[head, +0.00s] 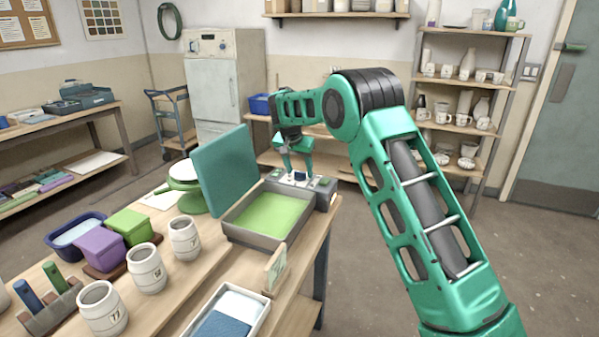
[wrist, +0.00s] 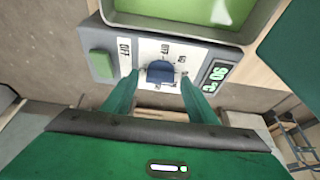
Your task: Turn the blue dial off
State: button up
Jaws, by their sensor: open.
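The blue dial (wrist: 160,72) sits on a white plate on the grey control panel (head: 325,196) of a box with a green inside. In the wrist view, labels ring the dial; one at the left and one above seem to read OFF. The dial also shows small in the head view (head: 300,176). My gripper (wrist: 160,80) is open, with one finger on each side of the dial. I cannot tell whether the fingers touch it. In the head view my gripper (head: 294,168) points down over the panel.
A green button (wrist: 102,65) is left of the dial, and a lit display (wrist: 217,73) is right of it. The box's teal lid (head: 225,172) stands open. White jars (head: 146,268), purple and green blocks and a tray (head: 188,328) share the bench.

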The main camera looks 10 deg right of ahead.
jog(key=c, duration=1.1)
jog(key=shift+o, duration=0.2)
jog(key=shift+d, duration=0.25)
jog(key=shift+a, duration=0.2)
